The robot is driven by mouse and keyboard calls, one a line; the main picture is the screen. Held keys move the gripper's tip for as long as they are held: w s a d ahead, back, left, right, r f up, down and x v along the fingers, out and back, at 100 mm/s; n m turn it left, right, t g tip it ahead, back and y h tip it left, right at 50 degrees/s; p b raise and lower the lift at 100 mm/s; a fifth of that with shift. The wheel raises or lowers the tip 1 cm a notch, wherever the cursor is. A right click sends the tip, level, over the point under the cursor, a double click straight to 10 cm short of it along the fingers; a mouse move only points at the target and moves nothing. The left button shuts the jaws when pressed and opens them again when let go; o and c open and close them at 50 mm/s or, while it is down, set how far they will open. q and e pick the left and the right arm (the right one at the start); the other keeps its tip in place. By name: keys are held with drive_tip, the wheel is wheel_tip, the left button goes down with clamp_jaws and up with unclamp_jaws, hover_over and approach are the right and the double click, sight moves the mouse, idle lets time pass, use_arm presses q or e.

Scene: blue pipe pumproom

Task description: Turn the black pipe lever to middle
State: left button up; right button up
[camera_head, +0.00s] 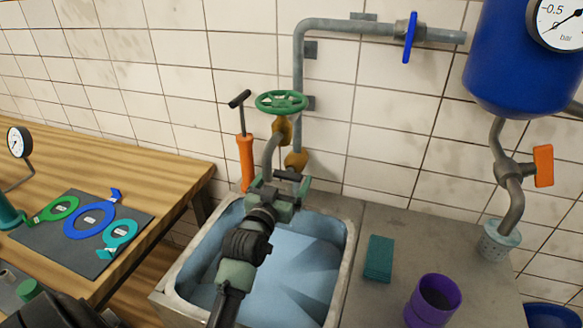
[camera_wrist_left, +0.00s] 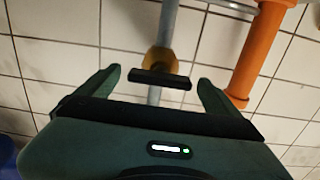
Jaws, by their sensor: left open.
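The black pipe lever (camera_head: 289,174) is a short dark bar on the yellow-brown valve body (camera_head: 297,160) of the pipe above the sink. In the left wrist view the lever (camera_wrist_left: 160,79) lies almost level, crosswise in front of the pipe. My left gripper (camera_head: 281,182) is green and open over the sink, close to the lever. In the left wrist view its two fingers (camera_wrist_left: 158,82) stand on either side of the lever, with gaps at both ends. I see no contact. My right gripper is not in view.
A green handwheel (camera_head: 281,102) sits above the lever. An orange hand pump (camera_head: 246,160) stands close on the left. The metal sink (camera_head: 349,250) lies below. A teal sponge (camera_head: 379,258) and purple cup (camera_head: 434,300) stand on the right counter. A wooden table (camera_head: 150,160) is at left.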

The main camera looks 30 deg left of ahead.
sight(289, 173)
use_arm(q)
drive_tip(key=x, duration=0.4)
drive_tip(key=shift+f, duration=0.1)
drive_tip(key=shift+w, duration=0.2)
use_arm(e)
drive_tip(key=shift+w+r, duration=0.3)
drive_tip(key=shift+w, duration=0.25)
use_arm(q)
drive_tip(key=c, duration=1.4)
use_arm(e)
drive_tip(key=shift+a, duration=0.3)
